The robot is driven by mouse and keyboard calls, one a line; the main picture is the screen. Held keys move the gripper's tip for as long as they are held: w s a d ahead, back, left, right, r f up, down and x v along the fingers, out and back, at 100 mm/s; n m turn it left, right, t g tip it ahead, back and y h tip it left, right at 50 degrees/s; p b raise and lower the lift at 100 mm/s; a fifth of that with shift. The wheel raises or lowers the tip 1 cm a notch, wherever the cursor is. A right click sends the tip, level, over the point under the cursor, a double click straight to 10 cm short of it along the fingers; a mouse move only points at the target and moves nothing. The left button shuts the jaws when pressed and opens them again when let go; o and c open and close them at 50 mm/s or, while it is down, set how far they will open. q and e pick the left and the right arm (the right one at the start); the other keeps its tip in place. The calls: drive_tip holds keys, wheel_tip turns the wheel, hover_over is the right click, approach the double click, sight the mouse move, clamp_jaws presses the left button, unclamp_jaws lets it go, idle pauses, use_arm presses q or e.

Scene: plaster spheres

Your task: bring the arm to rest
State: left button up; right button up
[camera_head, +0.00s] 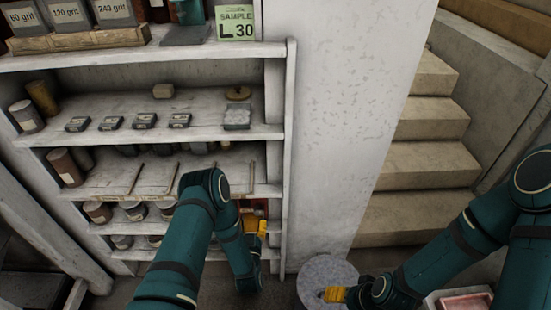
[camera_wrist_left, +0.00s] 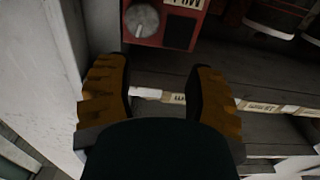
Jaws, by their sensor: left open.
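My left gripper (camera_head: 258,227) is at the lower right of the shelf unit, close to its right-hand post, with my left forearm bent in front of the lower shelves. In the left wrist view its two yellow fingers (camera_wrist_left: 160,95) are spread apart with nothing between them. A red box with a grey round knob (camera_wrist_left: 143,20) lies beyond the fingertips in that view. My right gripper (camera_head: 336,295) is low at the bottom of the head view, in front of a grey round top; its finger opening is too small to tell.
The shelf unit (camera_head: 289,150) holds small dark boxes (camera_head: 145,121), jars and a green sample card (camera_head: 235,22). A pale wall (camera_head: 340,110) stands right of it, then stone steps (camera_head: 420,165). A grey round-topped object (camera_head: 318,272) stands on the floor.

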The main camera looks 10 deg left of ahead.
use_arm(q)
drive_tip(key=shift+w+d+f+g+h, duration=0.15)
drive_tip(key=shift+d+g+h, duration=0.35)
drive_tip(key=shift+g+h, duration=0.3)
drive_tip(key=s+d+r+g+h, duration=0.1)
drive_tip(key=s+d+g+h, duration=0.1)
drive_tip(key=s, duration=0.5)
drive_tip(key=s+d+r+m+g+h, duration=0.1)
drive_tip(key=s+d+r+g+h, duration=0.1)
drive_tip(key=s+d+g, duration=0.3)
drive_tip(key=s+d+r+g+h, duration=0.2)
drive_tip(key=s+d+g+h, duration=0.1)
drive_tip(key=s+g, duration=0.4)
drive_tip(key=shift+s+d+m, duration=0.3)
drive_tip(key=shift+s+d, duration=0.15)
drive_tip(key=shift+s, duration=0.35)
